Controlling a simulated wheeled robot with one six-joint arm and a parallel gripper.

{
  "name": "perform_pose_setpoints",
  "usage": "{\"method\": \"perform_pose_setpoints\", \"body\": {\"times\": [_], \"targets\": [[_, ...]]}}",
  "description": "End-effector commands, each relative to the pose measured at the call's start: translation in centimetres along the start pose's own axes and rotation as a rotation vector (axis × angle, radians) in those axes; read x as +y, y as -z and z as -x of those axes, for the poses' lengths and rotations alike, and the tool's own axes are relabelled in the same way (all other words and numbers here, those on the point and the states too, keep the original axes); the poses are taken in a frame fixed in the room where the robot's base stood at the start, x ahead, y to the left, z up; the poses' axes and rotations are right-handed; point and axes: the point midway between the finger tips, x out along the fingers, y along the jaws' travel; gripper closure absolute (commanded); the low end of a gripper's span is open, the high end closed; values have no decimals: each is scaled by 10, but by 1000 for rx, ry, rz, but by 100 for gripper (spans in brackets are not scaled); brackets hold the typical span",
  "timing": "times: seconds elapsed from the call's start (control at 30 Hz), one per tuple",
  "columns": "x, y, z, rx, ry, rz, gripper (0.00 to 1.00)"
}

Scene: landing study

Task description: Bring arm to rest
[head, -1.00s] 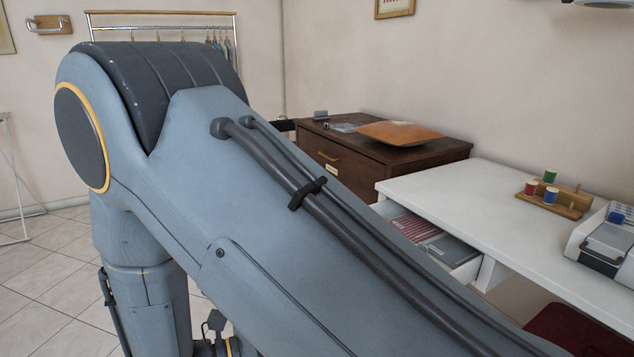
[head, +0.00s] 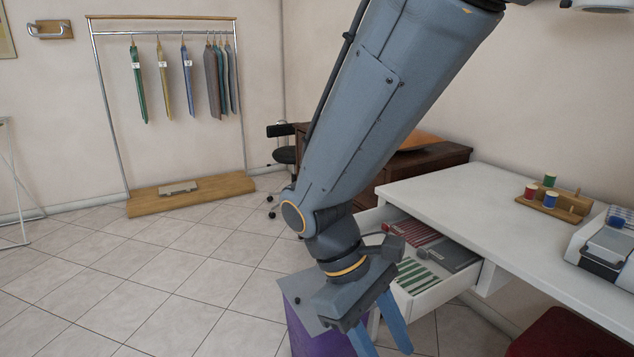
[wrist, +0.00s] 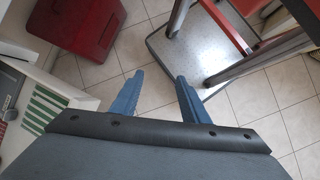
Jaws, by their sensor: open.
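My arm hangs down across the middle of the head view, bent at the elbow, with my gripper (head: 385,346) low in front of the white desk's open drawer (head: 430,285). Its two blue fingers point down and are spread apart. The wrist view shows my gripper (wrist: 159,80) open and empty, with only tiled floor between the fingertips. The arm hides part of the dark wooden cabinet (head: 445,155) and part of the drawer front.
The white desk (head: 480,195) holds a wooden spool stand (head: 560,208) at right. A purple box (head: 300,330) stands beside my gripper. A clothes rack (head: 190,188) stands at the back left.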

Motion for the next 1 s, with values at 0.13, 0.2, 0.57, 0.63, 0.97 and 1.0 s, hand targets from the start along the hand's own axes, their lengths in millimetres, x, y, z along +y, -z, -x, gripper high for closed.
{"method": "perform_pose_setpoints", "body": {"times": [0.13, 0.2, 0.57, 0.63, 0.97, 1.0], "targets": [[-2, -11, 10, 163, 125, -177, 59], [-2, -14, 13, 218, 165, -239, 59], [1, -20, 30, 417, 292, -462, 59], [2, -21, 33, 449, 310, -498, 59], [15, -36, 45, 465, 326, -569, 59], [17, -38, 46, 464, 326, -576, 59]]}}
